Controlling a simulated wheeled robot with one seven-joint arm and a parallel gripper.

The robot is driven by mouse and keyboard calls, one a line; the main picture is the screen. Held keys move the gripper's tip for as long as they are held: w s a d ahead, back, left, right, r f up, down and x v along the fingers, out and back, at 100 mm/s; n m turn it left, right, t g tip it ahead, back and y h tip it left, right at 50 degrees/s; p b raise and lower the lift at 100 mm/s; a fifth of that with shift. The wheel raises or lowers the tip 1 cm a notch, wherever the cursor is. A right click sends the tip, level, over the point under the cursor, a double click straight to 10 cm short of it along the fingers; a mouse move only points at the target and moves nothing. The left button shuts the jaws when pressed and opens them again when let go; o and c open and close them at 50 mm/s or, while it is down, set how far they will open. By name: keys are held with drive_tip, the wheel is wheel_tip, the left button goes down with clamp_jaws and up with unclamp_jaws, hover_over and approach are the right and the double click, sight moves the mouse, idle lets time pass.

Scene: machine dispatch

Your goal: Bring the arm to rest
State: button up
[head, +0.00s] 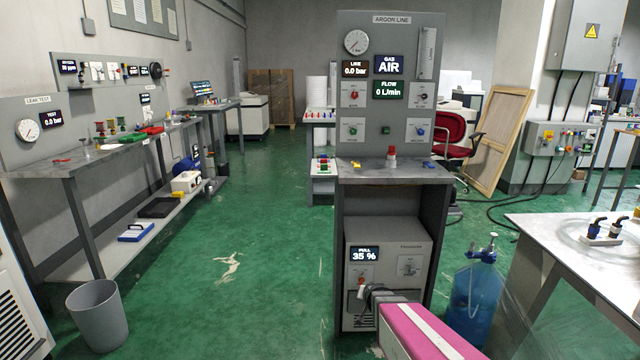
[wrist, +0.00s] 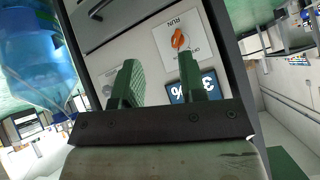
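My arm, with a pink and white link, reaches in from the bottom of the head view. My gripper (head: 368,292) is low in front of the grey pump unit (head: 412,252) under the Argon Line bench. In the wrist view my gripper (wrist: 158,75) has its two green fingers apart, with nothing between them. Beyond them is the unit's front panel, with an orange knob (wrist: 179,39) marked RUN and a display (wrist: 200,88) reading 35 %. I cannot tell whether the fingertips touch the panel. In the head view the gripper hides part of the panel.
A blue bottle (head: 474,300) stands on the floor right of the pump unit. A metal table (head: 560,240) is at the right. A grey bin (head: 98,315) and the Leak Test bench (head: 75,172) are at the left. The green floor between is clear.

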drive_tip(key=s+r+n+g, duration=0.1)
drive_tip(key=s+r+g, duration=0.3)
drive_tip(key=s, duration=0.5)
drive_tip(key=s+r+n+g, duration=0.2)
drive_tip(key=s+r+g, duration=0.3)
drive_tip(key=s, duration=0.5)
drive_tip(key=shift+s+r+n, duration=0.25)
drive_tip(key=shift+r+n, duration=0.05)
drive_tip(key=shift+r, duration=0.5)
